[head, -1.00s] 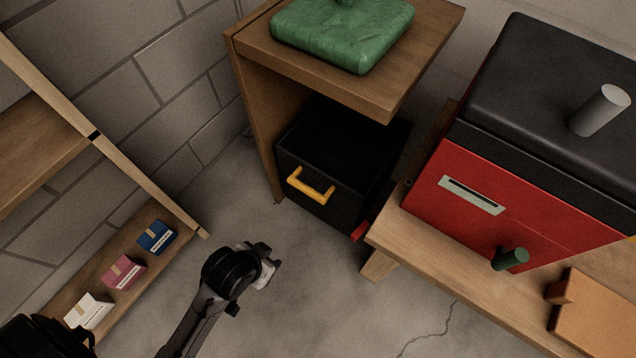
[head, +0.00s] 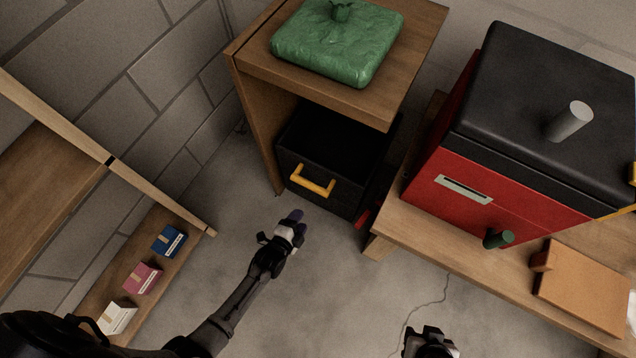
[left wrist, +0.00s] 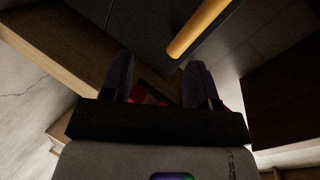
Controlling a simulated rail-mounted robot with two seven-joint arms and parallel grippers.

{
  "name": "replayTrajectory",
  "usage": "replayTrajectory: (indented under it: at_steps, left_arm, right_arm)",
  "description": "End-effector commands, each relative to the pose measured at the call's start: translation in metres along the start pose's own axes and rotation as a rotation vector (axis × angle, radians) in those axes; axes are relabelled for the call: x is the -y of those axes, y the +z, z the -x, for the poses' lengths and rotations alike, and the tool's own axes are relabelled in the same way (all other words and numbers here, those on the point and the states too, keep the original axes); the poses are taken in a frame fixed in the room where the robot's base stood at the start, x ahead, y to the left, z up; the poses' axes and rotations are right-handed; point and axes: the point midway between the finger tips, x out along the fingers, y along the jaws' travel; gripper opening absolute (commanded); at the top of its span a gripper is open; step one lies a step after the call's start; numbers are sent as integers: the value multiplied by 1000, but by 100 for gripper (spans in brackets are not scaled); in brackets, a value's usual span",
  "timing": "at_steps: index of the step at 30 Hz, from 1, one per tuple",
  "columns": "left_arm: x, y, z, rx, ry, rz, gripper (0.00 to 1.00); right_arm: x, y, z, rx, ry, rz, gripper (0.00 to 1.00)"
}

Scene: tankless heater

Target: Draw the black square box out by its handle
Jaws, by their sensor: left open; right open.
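The black square box (head: 326,187) sits under the wooden stand, with its open top showing and a yellow handle (head: 312,181) on its front face. My left gripper (head: 297,217) is in front of the box, a little below the handle in the head view, open and empty. In the left wrist view, the open fingers of my left gripper (left wrist: 158,82) point toward the box (left wrist: 150,28), and the yellow handle (left wrist: 200,27) lies beyond them, up and to the right, not between them. My right gripper (head: 432,338) is open at the bottom edge of the head view, away from the box.
The wooden stand (head: 262,130) encloses the box, with a green bundle (head: 338,42) on top. A low bench (head: 455,255) with a red and black heater (head: 480,195) stands close on the right. A shelf with small cartons (head: 143,278) is at left.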

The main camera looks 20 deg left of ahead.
Motion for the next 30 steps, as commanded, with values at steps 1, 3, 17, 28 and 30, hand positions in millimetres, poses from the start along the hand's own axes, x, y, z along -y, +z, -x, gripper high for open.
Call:
replayTrajectory:
  at_steps: [1,3,17,28,30]
  left_arm:
    - [10,-3,0,-17,-61,-77,55]
    - [20,-7,1,-30,-127,-174,55]
    - [30,-10,-23,-24,-179,-368,55]
    - [40,-13,-91,-24,-177,-365,55]
    - [42,-14,-102,-24,-178,-365,55]
  right_arm:
    - [0,0,0,0,-1,-2,43]
    - [1,0,0,-1,-2,-3,43]
    - [1,4,-14,-2,-1,-3,43]
    - [-1,16,-47,0,6,6,43]
    - [0,17,-53,0,6,6,43]
